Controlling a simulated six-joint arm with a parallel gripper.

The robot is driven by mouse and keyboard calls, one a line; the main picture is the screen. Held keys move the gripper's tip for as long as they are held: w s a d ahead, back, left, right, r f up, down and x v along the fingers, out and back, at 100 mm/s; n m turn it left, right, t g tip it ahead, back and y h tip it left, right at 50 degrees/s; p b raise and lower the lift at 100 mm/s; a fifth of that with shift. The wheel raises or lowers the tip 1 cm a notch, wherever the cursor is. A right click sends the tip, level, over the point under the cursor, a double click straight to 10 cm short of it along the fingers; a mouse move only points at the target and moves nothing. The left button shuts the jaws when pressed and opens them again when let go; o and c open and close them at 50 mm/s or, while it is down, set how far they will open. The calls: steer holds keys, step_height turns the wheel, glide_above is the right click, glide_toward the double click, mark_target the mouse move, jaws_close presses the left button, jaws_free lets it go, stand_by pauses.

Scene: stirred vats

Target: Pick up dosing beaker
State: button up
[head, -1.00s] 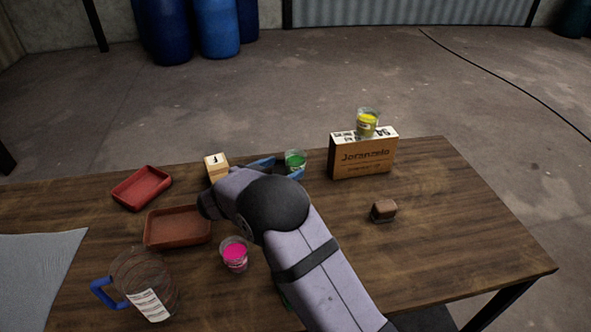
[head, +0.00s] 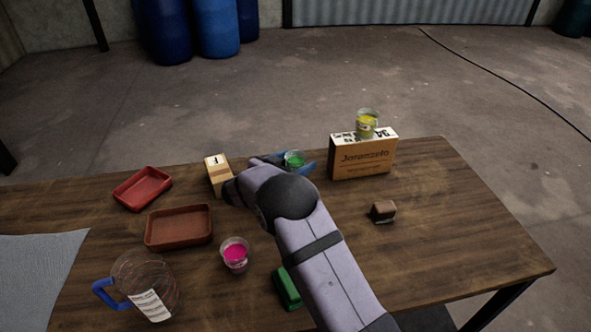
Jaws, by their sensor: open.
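Three small clear beakers are in view, and I cannot tell which one the task calls the dosing beaker. The beaker with green contents (head: 294,158) is near the table's far edge. My gripper (head: 290,164) is open, with one blue finger on each side of this green beaker in the picture. My arm hides the beaker's lower part, and I cannot tell whether the fingers touch it. The beaker with pink contents (head: 235,256) stands at the front, left of my arm. The beaker with yellow contents (head: 367,123) stands on top of a cardboard box (head: 362,160).
A wooden block (head: 217,174) stands left of my gripper. Two reddish trays (head: 142,188) (head: 178,228), a blue-handled jug (head: 146,285) and a grey cloth (head: 35,270) are left. A green object (head: 287,288) lies beside my arm. A brown block (head: 383,211) sits right, with free table around it.

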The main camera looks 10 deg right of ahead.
steer(key=shift+c, duration=0.6)
steer(key=c, duration=1.2)
steer(key=shift+r, duration=0.15)
steer(key=shift+c, duration=0.2)
steer(key=shift+r, duration=0.7)
steer(key=s+b, duration=0.1)
steer(key=s, duration=1.7)
steer(key=shift+d+b, duration=0.1)
steer(key=shift+b, duration=0.3)
